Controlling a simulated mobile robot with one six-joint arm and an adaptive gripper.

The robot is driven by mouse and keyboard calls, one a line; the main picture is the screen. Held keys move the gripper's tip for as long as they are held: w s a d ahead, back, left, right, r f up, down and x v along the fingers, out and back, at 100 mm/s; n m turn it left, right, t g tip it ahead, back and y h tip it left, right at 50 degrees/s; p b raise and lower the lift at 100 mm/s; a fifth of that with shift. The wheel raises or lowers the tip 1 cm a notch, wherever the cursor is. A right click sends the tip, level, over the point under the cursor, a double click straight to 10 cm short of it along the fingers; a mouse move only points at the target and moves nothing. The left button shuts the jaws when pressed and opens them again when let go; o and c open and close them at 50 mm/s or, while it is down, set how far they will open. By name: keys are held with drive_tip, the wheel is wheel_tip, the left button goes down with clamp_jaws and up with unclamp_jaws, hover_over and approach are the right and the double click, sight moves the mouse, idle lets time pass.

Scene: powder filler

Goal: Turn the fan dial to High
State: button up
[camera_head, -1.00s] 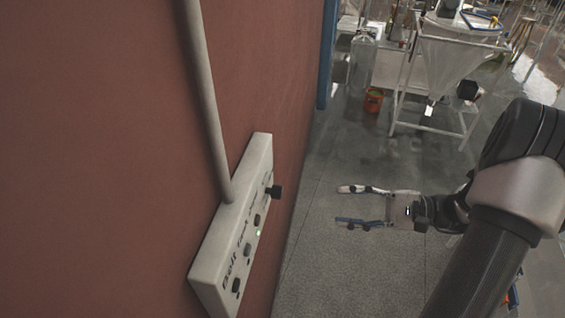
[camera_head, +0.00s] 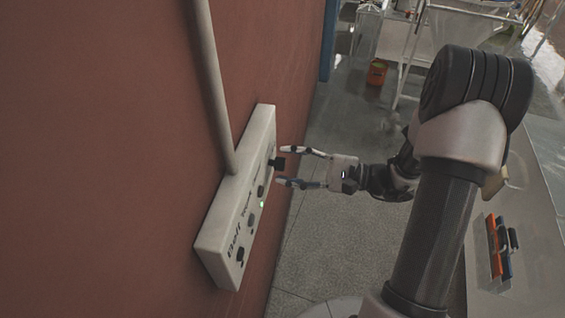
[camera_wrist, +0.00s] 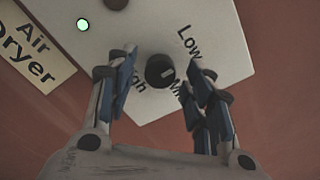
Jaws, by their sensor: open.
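The fan dial (camera_wrist: 160,71) is a round black knob with a pale pointer mark on the white control panel. In the wrist view it sits between my open fingers, with a gap on each side. Labels Low (camera_wrist: 188,42) and a partly covered High (camera_wrist: 137,80) show around it; another label is mostly hidden by the right finger. The pointer mark aims to the right, roughly toward that hidden label. In the head view the dial (camera_head: 277,163) sticks out at the panel's far end. My gripper (camera_head: 301,168) is open, its fingertips at either side of the dial.
The white panel (camera_head: 214,238) is mounted on a red wall (camera_head: 90,150), with a grey conduit (camera_head: 208,75) above. A green light (camera_wrist: 83,25), other black knobs and an Air Dryer label (camera_wrist: 30,55) are nearby. A table (camera_head: 535,240) with coloured tools stands at right.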

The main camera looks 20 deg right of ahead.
drive_tip(key=shift+x, duration=1)
drive_tip(key=c, duration=1)
